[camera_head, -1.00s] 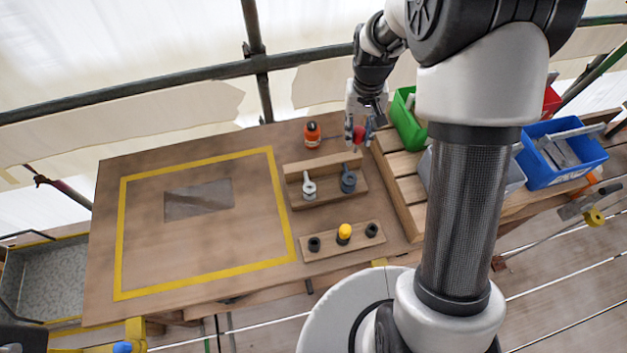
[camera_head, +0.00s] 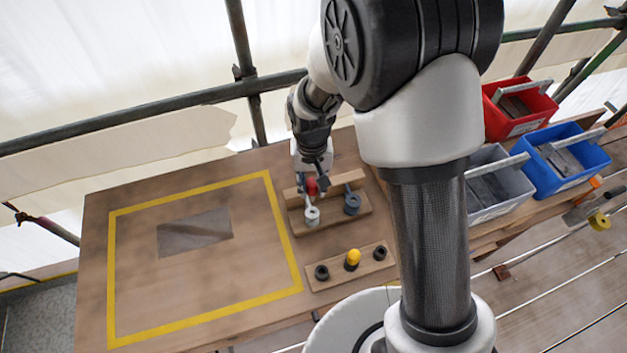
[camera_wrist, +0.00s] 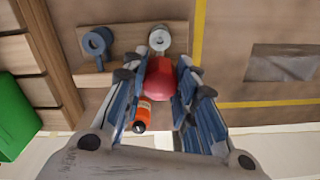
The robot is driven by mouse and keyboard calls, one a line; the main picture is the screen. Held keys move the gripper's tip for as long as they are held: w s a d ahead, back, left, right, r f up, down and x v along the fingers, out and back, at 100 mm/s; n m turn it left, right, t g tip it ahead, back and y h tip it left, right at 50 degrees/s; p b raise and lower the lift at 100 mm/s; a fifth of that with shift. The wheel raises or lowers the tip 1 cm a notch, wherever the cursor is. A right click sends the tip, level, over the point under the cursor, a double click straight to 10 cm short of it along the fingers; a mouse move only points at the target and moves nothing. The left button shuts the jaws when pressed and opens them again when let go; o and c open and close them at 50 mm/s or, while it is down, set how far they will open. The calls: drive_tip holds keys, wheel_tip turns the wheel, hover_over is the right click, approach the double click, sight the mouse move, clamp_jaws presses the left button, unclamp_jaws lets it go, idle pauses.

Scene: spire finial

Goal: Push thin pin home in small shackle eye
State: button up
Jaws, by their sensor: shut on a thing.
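My gripper (camera_head: 311,178) is shut on a red-headed piece (camera_head: 312,188), seemingly the pin. The red head fills the gap between the fingertips in the wrist view (camera_wrist: 159,80); any shank below it is hidden. A light grey shackle eye (camera_head: 312,215) stands on a wooden block, close by the red head and just beyond it in the wrist view (camera_wrist: 160,38). A dark blue-grey eye (camera_head: 352,203) stands to its right, and to its left in the wrist view (camera_wrist: 96,42). I cannot tell whether the pin touches the light eye.
A wooden strip (camera_head: 325,284) in front holds two black pieces and a yellow-topped one (camera_head: 353,257). An orange bottle (camera_wrist: 143,112) lies near my fingers in the wrist view. Grey, red and blue bins stand right. The yellow-taped area left is mostly clear.

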sight(312, 200)
drive_tip(key=shift+f+b, duration=2.1)
drive_tip(key=shift+f, duration=0.85)
drive_tip(key=shift+f, duration=0.15)
drive_tip(key=shift+f+b, duration=0.3)
drive_tip(key=shift+b, duration=0.1)
drive_tip(key=shift+f+b, duration=0.7)
drive_tip(key=shift+f, duration=0.25)
